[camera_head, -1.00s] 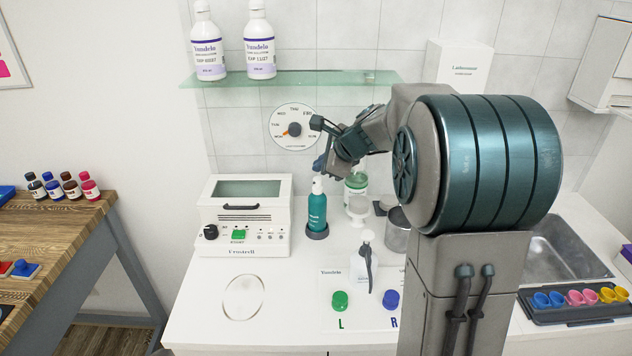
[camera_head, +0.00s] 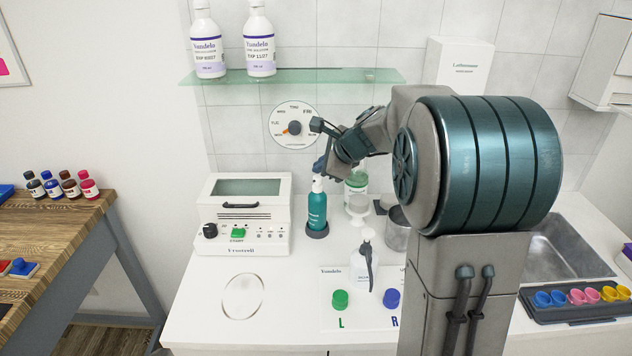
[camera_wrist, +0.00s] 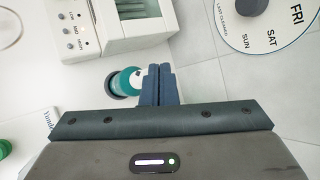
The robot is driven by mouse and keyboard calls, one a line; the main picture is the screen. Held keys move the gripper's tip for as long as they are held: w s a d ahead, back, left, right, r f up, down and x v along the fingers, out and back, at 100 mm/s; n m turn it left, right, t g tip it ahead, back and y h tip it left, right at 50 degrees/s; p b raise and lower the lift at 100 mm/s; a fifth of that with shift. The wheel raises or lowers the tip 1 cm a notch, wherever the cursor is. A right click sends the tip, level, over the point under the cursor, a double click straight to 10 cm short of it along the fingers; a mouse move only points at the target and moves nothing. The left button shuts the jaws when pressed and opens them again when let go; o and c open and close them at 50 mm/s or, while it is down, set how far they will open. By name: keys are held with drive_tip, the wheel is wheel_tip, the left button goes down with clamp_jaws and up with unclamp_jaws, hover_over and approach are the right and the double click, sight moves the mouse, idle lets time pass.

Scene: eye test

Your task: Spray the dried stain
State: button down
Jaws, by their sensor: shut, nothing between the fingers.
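A faint pale-brown ring, likely the dried stain (camera_head: 243,314), marks the white counter at the front left. A teal bottle (camera_head: 317,212) with a white top stands upright in a dark round base behind it, beside the white machine. It also shows from above in the wrist view (camera_wrist: 121,84). My gripper (camera_head: 319,165) is at the top of this bottle; the wrist view shows its fingers (camera_wrist: 160,72) shut together, beside the bottle's top. I cannot tell whether they touch it.
The white machine (camera_head: 242,245) stands left of the teal bottle. The mat (camera_head: 330,284) carries a green cap (camera_head: 340,299) and a blue cap (camera_head: 391,299). A glass shelf (camera_head: 330,76) hangs above.

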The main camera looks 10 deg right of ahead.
drive_tip(key=shift+f+b, duration=0.55)
drive_tip(key=shift+f, duration=0.1)
idle(0.7)
drive_tip(key=shift+r+p, duration=1)
drive_tip(key=shift+r, duration=0.1)
wheel_tip(320, 180, up, 6)
drive_tip(key=p, duration=0.5)
idle(2.2)
